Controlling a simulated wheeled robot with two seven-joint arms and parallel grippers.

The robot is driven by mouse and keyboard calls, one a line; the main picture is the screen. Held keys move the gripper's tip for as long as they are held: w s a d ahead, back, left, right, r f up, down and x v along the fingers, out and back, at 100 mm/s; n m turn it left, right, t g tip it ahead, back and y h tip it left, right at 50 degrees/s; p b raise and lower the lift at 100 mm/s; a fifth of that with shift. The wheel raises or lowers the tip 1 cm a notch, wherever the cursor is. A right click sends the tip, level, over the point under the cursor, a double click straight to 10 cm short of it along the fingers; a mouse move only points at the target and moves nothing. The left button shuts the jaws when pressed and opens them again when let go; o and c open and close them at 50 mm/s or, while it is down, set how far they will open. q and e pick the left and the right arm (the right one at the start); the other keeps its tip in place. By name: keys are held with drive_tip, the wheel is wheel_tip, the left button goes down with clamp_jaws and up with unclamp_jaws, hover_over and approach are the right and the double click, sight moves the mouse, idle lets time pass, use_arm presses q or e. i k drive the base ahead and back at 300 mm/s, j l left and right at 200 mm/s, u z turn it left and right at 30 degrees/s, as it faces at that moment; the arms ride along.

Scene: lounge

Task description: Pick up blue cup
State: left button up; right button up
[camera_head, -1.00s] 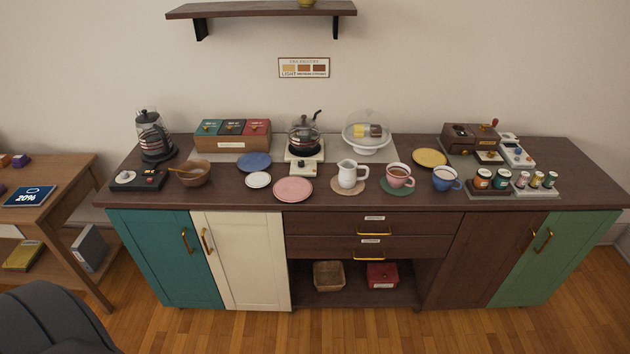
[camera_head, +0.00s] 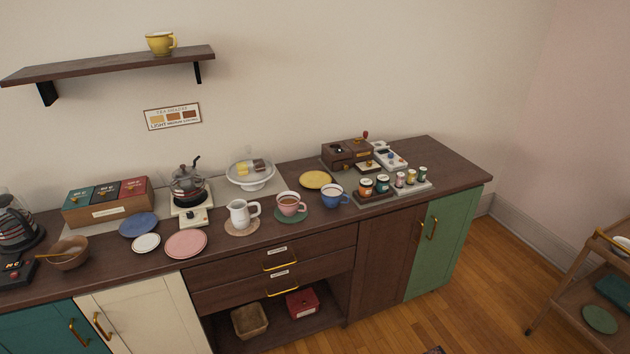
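The blue cup (camera_head: 334,196) stands upright on the dark wooden sideboard top, near its front edge. It holds something pale or light inside, too small to tell. Its handle points to the right. To its left is a pink cup (camera_head: 290,205) with brown liquid on a green saucer. Neither of my grippers shows in this view.
A white pitcher (camera_head: 239,213) stands left of the pink cup. A yellow plate (camera_head: 315,180) lies behind the blue cup. A wall shelf (camera_head: 110,66) holds a yellow cup (camera_head: 160,44). A wooden cart (camera_head: 572,282) stands at the right. Wooden floor (camera_head: 470,290) between is clear.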

sight(332, 194)
drive_tip(key=i+l+u, duration=0.1)
drive_tip(key=u, duration=0.3)
drive_tip(key=l+u, duration=0.6)
drive_tip(key=u, duration=0.15)
drive_tip(key=l+u, duration=0.4)
drive_tip(key=i+j, duration=0.05)
drive_tip(key=j, duration=0.05)
